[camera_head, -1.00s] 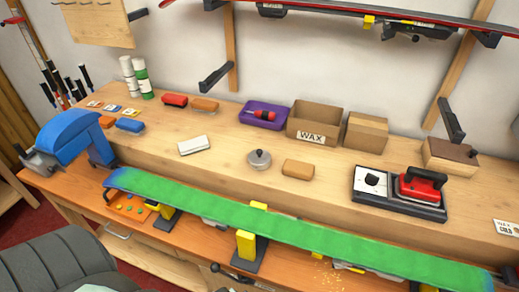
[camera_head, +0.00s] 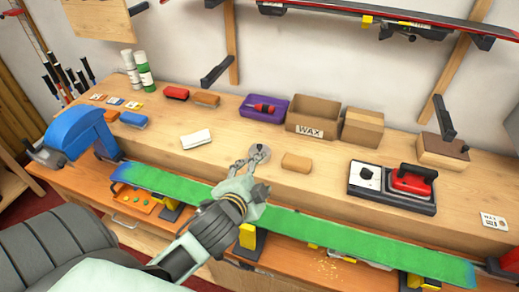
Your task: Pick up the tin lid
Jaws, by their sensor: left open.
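The tin lid (camera_head: 261,151) is a small round grey metal lid with a knob. It lies on the wooden bench, between a white block and an orange-brown block. My left gripper (camera_head: 246,163) is open at the lid's near left side, with its fingers pointing towards it. The fingers overlap the lid's near left edge in the picture; I cannot tell whether they touch it. My right gripper is not in view.
The white block (camera_head: 196,138) is left of the lid and the orange-brown block (camera_head: 297,162) is close on its right. A green ski (camera_head: 330,232) lies along the bench front, below my gripper. The WAX box (camera_head: 312,118) and purple tray (camera_head: 252,112) stand behind.

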